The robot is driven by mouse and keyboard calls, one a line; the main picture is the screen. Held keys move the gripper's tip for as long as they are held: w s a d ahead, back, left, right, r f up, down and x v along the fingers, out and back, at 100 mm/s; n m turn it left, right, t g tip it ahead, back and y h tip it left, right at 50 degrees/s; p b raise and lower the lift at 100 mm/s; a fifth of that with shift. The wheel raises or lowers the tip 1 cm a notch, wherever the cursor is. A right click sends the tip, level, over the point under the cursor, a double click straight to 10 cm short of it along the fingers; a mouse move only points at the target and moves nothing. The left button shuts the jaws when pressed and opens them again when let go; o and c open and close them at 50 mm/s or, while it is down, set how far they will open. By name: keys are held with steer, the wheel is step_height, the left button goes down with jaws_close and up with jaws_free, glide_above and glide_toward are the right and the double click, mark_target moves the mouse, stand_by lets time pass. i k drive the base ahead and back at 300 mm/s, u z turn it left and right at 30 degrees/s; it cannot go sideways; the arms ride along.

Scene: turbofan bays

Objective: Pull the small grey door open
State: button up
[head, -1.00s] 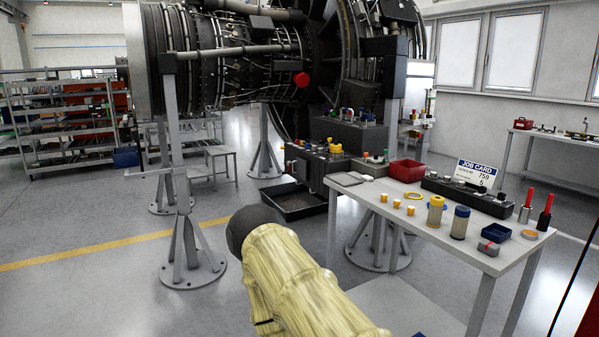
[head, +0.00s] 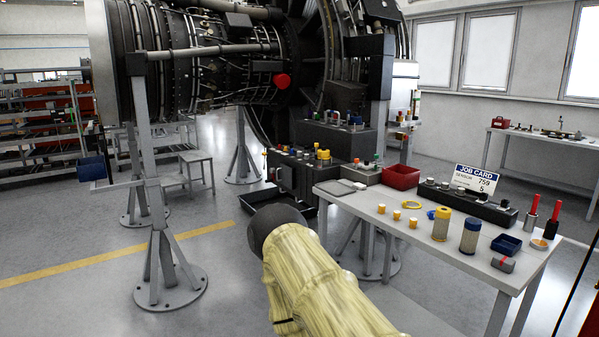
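No small grey door can be made out for certain. A dark box-like unit (head: 310,172) with coloured caps and fittings sits under the engine, behind the table's left end. Its front has small panels, too small to tell which is a door. My arm, in a pale yellow sleeve with a dark rounded end, reaches up from the bottom middle, its tip well in front of that unit. No gripper fingers show.
A white table (head: 399,215) at right holds a red bin (head: 401,176), several cans, yellow caps and a job card (head: 475,179). A black tray (head: 262,194) lies on the floor below the unit. Engine stands (head: 168,285) are at left. Open floor lies left of my arm.

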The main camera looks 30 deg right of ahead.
mark_target(286, 172)
steer(key=z, duration=0.45)
steer(key=i, duration=1.7)
steer(key=z, duration=0.2)
steer(key=i, duration=1.5)
steer(key=u, duration=0.2)
